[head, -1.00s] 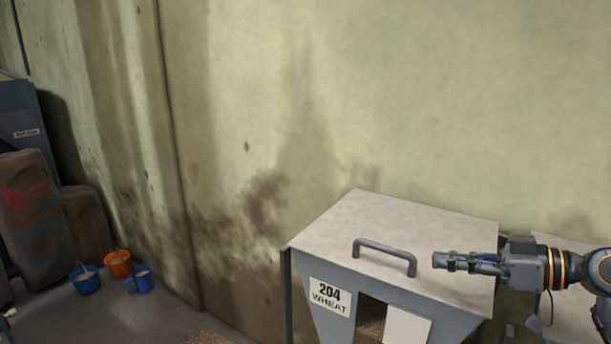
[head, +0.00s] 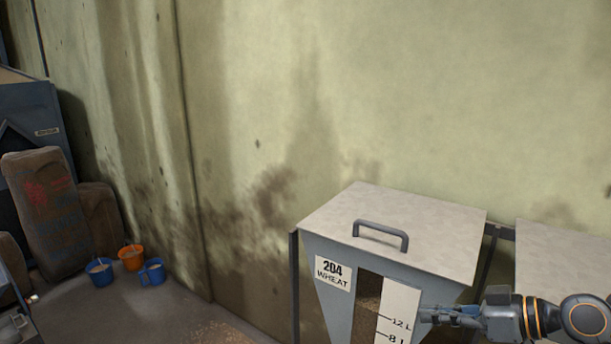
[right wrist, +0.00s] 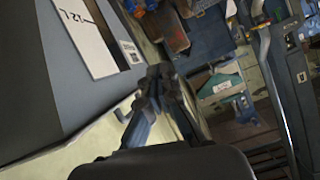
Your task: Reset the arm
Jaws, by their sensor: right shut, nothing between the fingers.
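My right gripper (head: 428,314) comes in from the right edge of the head view. Its fingers are shut with nothing between them. It is in front of the lower right part of a grey wheat bin (head: 330,300), by the white level scale (head: 399,300); whether it touches the bin I cannot tell. In the right wrist view the closed fingers (right wrist: 155,80) show beside the bin's dark side and scale (right wrist: 85,38). My left gripper is not clearly seen.
The bin has a lid (head: 430,225) with a handle (head: 381,233). Another pale-topped bin (head: 565,250) stands at right. Blue and orange buckets (head: 131,258) and sacks (head: 48,215) stand at left. Some grain (head: 222,335) lies on the floor. A wall closes the back.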

